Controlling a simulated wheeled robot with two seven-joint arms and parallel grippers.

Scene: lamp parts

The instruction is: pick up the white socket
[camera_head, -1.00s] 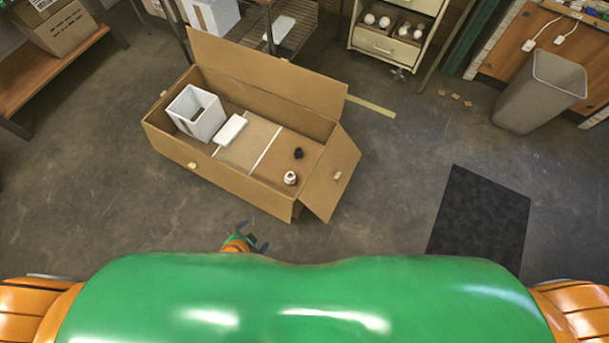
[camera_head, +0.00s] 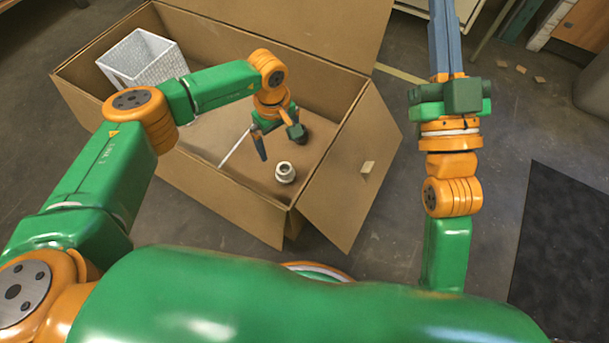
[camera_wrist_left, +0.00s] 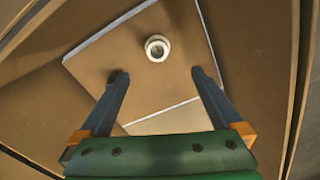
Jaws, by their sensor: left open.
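The white socket (camera_head: 285,172) is a small round piece with a dark opening on top. It stands on the brown floor of the open cardboard box (camera_head: 215,195), near the box's right end. My left gripper (camera_head: 280,147) is open and empty inside the box, its fingers above and behind the socket in the head view. In the left wrist view the socket (camera_wrist_left: 157,48) lies beyond the two spread fingertips (camera_wrist_left: 158,75), roughly centred between them and not touched. My right gripper (camera_head: 444,38) is outside the box on the right; its finger gap cannot be made out.
A white basket (camera_head: 143,62) stands at the box's left end. The box walls and the right flap (camera_head: 350,175) surround the socket. A dark mat (camera_head: 565,240) lies on the floor at right.

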